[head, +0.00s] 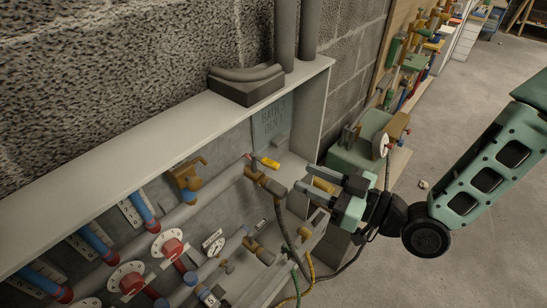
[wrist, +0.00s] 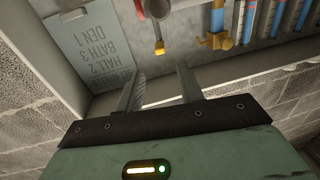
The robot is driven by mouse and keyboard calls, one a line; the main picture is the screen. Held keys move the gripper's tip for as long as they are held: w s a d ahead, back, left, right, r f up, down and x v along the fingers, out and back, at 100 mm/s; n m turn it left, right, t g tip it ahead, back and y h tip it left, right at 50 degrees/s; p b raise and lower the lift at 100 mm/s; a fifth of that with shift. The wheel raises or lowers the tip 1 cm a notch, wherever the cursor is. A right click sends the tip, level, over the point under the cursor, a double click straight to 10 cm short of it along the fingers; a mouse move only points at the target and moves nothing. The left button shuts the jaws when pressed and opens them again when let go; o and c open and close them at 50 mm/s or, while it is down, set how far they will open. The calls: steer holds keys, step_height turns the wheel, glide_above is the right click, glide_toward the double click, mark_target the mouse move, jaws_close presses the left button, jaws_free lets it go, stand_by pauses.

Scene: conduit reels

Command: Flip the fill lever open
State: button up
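A lever with a yellow handle (head: 268,162) sits on a brass valve (head: 266,182) at the right end of the upper pipe in the wall cabinet. I take it for the fill lever, though no label on it is readable. Its yellow tip (wrist: 159,47) also shows in the wrist view, beyond and roughly between my fingers. My gripper (head: 304,178) is at the cabinet's right end, to the right of the lever and apart from it. In the wrist view my gripper (wrist: 161,72) has its two fingers spread with nothing between them.
The cabinet's top ledge (head: 150,140) and right side wall (head: 310,110) border the pipes. A brass valve (head: 187,175) stands left of the lever. Red-and-white dials (head: 172,248) and hoses (head: 308,268) lie lower. A green machine (head: 358,150) stands to the right, with open floor beyond.

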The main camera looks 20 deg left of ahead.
mark_target(278, 166)
steer(key=p+x, duration=0.1)
steer(key=x, duration=0.8)
steer(key=shift+a, duration=0.4)
jaws_close()
